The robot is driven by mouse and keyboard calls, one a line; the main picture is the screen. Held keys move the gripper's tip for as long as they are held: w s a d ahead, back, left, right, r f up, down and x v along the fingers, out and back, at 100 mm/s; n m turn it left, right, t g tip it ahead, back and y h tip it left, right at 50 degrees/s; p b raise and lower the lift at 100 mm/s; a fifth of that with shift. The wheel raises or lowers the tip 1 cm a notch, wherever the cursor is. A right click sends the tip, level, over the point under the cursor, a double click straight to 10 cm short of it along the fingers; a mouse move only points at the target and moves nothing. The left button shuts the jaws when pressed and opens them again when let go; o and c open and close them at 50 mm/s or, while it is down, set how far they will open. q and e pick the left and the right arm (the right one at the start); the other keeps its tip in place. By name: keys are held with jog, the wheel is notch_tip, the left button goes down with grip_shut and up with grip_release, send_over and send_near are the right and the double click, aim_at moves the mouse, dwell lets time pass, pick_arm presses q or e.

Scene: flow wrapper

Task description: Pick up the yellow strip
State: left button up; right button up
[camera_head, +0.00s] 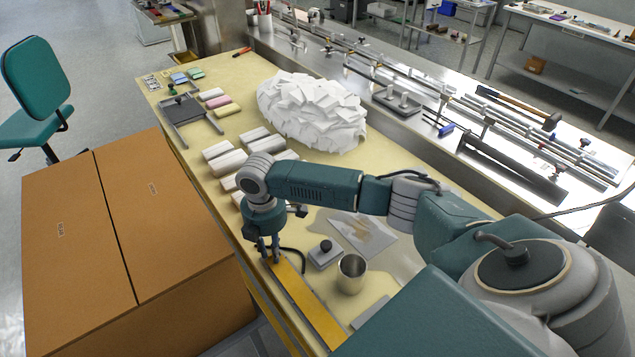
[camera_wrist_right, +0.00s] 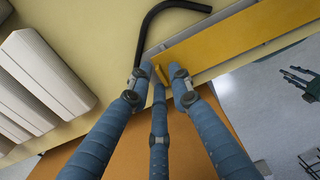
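The yellow strip (camera_head: 308,303) lies flat along the near edge of the table, below my right arm. It also shows in the right wrist view (camera_wrist_right: 232,37), running to the upper right. My right gripper (camera_head: 270,259) points down at the strip's far end. In the right wrist view the blue fingertips (camera_wrist_right: 157,74) are close around that end, and a small yellow end piece shows between them. Whether they press on it cannot be told.
A black curved rod (camera_wrist_right: 158,18) lies beside the strip. A metal cup (camera_head: 351,274) and a small block with a black knob (camera_head: 325,254) stand close by. White blocks (camera_wrist_right: 40,75) lie farther up the table. Large brown boxes (camera_head: 130,230) stand beside the table.

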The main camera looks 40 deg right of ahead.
grip_shut()
jog(key=shift+r, duration=0.15)
